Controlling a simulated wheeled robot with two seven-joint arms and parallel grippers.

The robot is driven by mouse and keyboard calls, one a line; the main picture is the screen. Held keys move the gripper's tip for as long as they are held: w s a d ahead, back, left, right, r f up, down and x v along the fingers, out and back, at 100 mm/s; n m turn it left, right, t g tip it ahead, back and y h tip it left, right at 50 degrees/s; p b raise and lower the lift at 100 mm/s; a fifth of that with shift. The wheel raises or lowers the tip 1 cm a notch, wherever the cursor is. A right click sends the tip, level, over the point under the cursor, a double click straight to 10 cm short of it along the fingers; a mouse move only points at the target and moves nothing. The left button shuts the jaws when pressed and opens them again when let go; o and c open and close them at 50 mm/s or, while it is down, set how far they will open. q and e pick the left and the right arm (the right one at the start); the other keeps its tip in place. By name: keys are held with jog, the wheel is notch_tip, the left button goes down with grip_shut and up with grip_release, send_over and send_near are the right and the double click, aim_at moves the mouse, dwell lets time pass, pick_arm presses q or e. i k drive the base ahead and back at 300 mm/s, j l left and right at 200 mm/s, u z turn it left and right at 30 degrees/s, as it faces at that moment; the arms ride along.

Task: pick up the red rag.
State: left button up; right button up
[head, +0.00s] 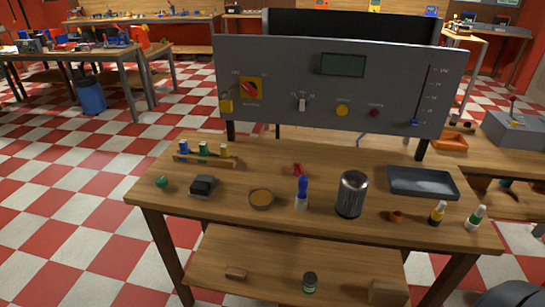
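A small crumpled red thing (298,170), which looks like the red rag, lies on the wooden workbench (240,222). It is near the middle of the top, just behind a blue-and-white bottle (302,194). The bottle stands close in front of it, and its lower edge may be partly hidden. Neither of my grippers shows in the head view.
A grey control panel (285,75) stands over the bench's back edge. A metal canister (352,194), a dark tray (423,182) and small bottles are to the right. A shallow round dish (261,198), a dark block (203,186) and a rack of spools (204,154) are left.

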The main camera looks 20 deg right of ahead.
aim_at(297, 170)
jog(key=z, duration=0.95)
